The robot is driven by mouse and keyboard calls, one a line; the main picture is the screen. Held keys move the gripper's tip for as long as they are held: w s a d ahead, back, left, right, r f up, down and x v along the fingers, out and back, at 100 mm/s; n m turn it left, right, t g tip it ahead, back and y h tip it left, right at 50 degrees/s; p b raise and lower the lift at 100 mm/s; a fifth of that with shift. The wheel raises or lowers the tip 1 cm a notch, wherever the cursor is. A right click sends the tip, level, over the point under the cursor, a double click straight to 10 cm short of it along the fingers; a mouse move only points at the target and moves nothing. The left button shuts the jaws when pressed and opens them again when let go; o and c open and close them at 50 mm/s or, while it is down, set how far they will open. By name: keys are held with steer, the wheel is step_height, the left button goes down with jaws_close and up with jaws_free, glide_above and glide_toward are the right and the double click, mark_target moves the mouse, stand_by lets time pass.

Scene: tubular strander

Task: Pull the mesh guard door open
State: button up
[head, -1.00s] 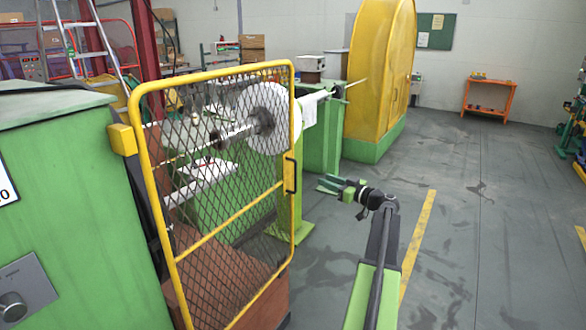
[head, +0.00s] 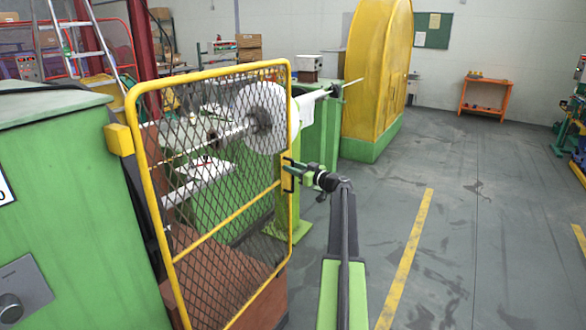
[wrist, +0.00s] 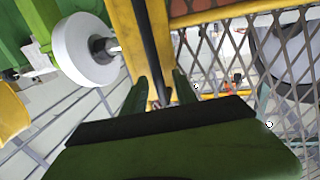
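The mesh guard door (head: 215,180) has a yellow tube frame and dark diamond mesh, and stands in front of the machine in the head view. Its black handle (head: 287,178) is on the right upright. My gripper (head: 290,172) is at the handle and partly covers it. In the wrist view the handle (wrist: 152,50) is a dark bar beside the yellow upright (wrist: 125,38). It runs between the two green fingers of my gripper (wrist: 160,88). Gaps show between the bar and both fingers, so my gripper looks open around it. Contact cannot be told.
A green cabinet (head: 65,200) stands left of the door. Behind the mesh are a white reel (head: 262,118) and the green machine. A yellow housing (head: 376,70) stands at the back. The grey floor right of the door is clear, with a yellow line (head: 408,255).

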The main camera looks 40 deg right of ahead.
jaws_close()
stand_by(1.4)
